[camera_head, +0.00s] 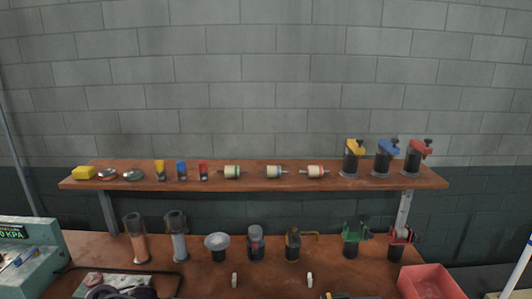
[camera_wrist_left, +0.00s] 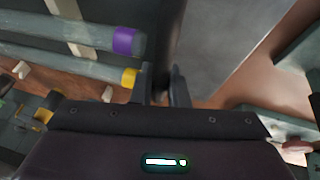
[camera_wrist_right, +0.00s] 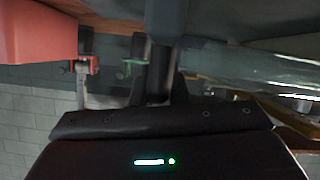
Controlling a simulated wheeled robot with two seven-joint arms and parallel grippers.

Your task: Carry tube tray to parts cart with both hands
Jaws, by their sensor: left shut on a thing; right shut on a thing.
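In the left wrist view, my left gripper (camera_wrist_left: 163,80) is shut on a dark edge or handle (camera_wrist_left: 170,28), which I take to be part of the tube tray. Beside it to the left lie grey-green tubes, one with a purple band (camera_wrist_left: 127,41) and one with a yellow band (camera_wrist_left: 129,77). In the right wrist view, my right gripper (camera_wrist_right: 160,85) is shut on a dark blue-grey bar (camera_wrist_right: 167,18), likely the tray's other handle. A clear glass tube (camera_wrist_right: 255,66) shows right of it. Neither gripper nor the tray shows clearly in the head view. I cannot identify the parts cart.
A wooden wall shelf (camera_head: 215,182) holds small parts and clamps. Below it, a wooden bench (camera_head: 190,258) carries cylinders and holders. A red bin (camera_head: 430,284) is at its right end; a green pressure unit (camera_head: 28,262) stands at the left. The block wall is behind.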

